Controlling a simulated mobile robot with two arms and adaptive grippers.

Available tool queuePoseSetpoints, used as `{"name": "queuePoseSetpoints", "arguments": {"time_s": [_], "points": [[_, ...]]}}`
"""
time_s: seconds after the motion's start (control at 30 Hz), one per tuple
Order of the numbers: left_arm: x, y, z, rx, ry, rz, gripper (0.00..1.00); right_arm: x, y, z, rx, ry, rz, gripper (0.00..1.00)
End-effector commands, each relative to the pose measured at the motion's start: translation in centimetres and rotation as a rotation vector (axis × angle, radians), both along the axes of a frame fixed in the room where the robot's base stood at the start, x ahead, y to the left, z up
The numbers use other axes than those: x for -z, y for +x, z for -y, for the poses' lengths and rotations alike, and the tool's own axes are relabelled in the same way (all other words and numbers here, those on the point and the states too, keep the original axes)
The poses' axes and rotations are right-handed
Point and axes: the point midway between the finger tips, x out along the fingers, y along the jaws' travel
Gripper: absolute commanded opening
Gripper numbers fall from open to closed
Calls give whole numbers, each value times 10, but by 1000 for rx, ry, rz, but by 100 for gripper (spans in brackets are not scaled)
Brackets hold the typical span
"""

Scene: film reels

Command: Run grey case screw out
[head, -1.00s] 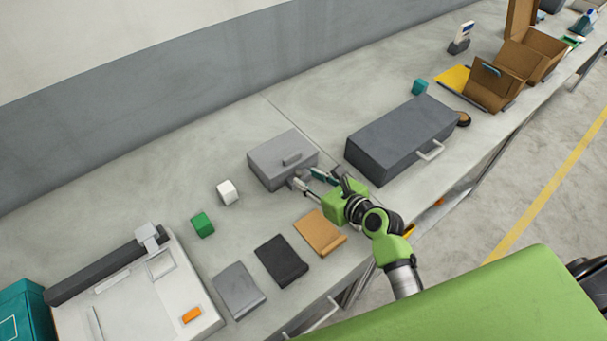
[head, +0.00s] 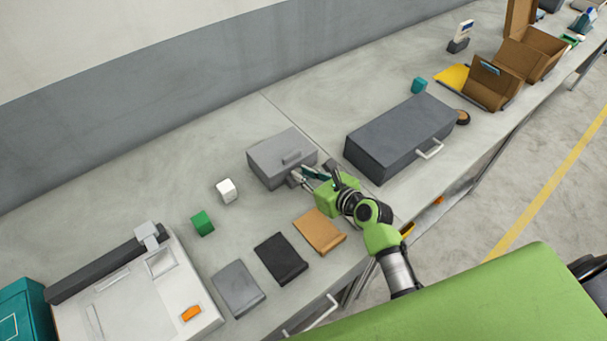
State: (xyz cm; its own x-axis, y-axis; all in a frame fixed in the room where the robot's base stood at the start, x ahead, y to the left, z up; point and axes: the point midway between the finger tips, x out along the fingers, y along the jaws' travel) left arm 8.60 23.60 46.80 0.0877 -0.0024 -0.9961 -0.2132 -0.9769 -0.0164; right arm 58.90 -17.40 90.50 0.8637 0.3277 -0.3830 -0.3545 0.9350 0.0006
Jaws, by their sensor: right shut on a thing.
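The grey case (head: 273,152) stands on the bench near the middle of the head view, its lid down and a small handle on top. My right gripper (head: 301,178) is at the front right side of the case, its fingers shut on a small part there. That part looks like the case screw, but the fingers hide most of it. My left gripper is not in view.
A larger dark grey case (head: 400,135) stands just right of my right arm. A white cube (head: 227,190), a green cube (head: 203,223) and orange, black and grey flat pieces (head: 319,231) lie left and in front. A white tray-like device (head: 140,300) is at lower left.

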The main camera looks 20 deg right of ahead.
Motion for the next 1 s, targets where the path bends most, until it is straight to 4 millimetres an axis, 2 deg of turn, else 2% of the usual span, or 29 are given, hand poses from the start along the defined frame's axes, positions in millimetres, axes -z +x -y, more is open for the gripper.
{"name": "queuePoseSetpoints", "arguments": {"time_s": [0.5, 0.9, 0.93, 1.0], "points": [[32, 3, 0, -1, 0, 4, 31, 4, 6, 8, -367, -3, -2, 0], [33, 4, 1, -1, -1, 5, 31, 1, 4, 7, -405, -1, -1, 0], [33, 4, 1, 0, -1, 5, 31, 1, 4, 7, -404, -2, -1, 16], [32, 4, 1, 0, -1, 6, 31, 1, 4, 7, -404, -2, -1, 31]]}}
